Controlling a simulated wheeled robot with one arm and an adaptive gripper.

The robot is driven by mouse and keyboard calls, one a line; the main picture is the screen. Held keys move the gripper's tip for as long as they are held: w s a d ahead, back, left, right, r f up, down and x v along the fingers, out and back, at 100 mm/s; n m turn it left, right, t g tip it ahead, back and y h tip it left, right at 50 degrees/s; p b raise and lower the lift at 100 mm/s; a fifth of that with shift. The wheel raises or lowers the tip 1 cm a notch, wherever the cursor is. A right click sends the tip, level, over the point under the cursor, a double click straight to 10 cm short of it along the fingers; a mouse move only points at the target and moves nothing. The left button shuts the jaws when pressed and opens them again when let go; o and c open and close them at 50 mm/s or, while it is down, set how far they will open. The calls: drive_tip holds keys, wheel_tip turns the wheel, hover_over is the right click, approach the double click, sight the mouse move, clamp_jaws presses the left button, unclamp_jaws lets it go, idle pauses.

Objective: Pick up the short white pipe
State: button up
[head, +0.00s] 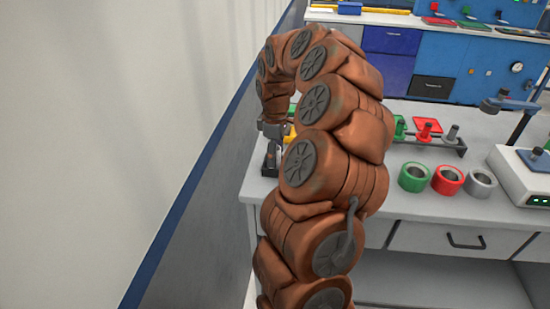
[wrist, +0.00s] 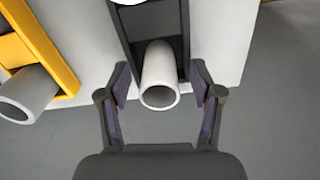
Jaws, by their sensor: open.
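A white hollow pipe (wrist: 158,62) shows in the wrist view, its open end facing the camera. It stands at a dark holder (wrist: 121,22). My gripper (wrist: 160,80) is open, with one finger on each side of this pipe; I see gaps between the fingers and its wall. A second white pipe (wrist: 30,92) lies to the left, at a yellow holder (wrist: 44,50). Their full lengths do not show. In the head view my gripper (head: 272,131) is small, at the left end of the workbench, and my arm hides much of that area.
The light workbench (head: 440,202) has green (head: 414,177), red (head: 447,180) and grey (head: 481,183) rings to the right of my arm, and a white device (head: 520,178) beyond them. A wall (head: 110,120) rises on the left. Grey floor (wrist: 280,110) shows beside the bench edge.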

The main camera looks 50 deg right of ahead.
drive_tip(key=c, duration=1.1)
drive_tip(key=shift+o, duration=0.2)
wheel_tip(320, 180, up, 10)
drive_tip(key=shift+r+b, duration=0.1)
drive_tip(key=shift+b, duration=0.25)
